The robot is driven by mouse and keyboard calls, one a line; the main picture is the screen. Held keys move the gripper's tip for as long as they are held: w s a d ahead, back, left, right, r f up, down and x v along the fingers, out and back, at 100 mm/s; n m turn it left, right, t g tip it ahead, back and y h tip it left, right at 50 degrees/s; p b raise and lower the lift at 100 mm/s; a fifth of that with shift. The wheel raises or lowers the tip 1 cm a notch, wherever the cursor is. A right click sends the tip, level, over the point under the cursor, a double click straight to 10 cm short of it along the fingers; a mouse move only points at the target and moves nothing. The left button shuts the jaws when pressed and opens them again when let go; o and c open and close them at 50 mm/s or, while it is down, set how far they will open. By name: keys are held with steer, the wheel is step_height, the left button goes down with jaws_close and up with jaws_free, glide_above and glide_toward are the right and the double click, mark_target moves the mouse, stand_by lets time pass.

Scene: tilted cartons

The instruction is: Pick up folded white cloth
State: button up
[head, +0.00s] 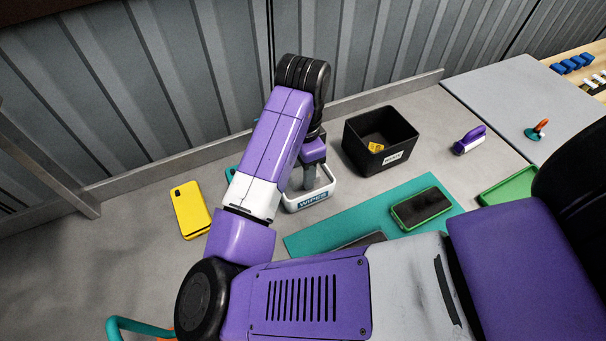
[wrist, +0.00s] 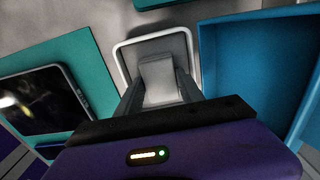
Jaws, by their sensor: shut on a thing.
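The folded white cloth (wrist: 157,70) shows pale grey between my fingers in the wrist view. My gripper (wrist: 160,88) is shut on it, one finger on each side. The cloth is at the white tray labelled WIPES (head: 308,203), whose rim (wrist: 120,58) surrounds it in the wrist view. I cannot tell whether the cloth touches the tray floor. In the head view my gripper (head: 309,180) points down into the tray, and the cloth cannot be made out there.
A black bin (head: 356,150) stands right of the tray. A teal mat (head: 310,236) with a green-edged phone (head: 421,208) lies in front. A yellow phone (head: 191,209) lies left. A blue container (wrist: 255,70) is close beside the tray. A grey wall runs behind.

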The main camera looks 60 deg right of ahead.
steer(key=shift+r, duration=0.1)
step_height(320, 180, up, 20)
steer(key=shift+p, duration=0.35)
stand_by(0.4)
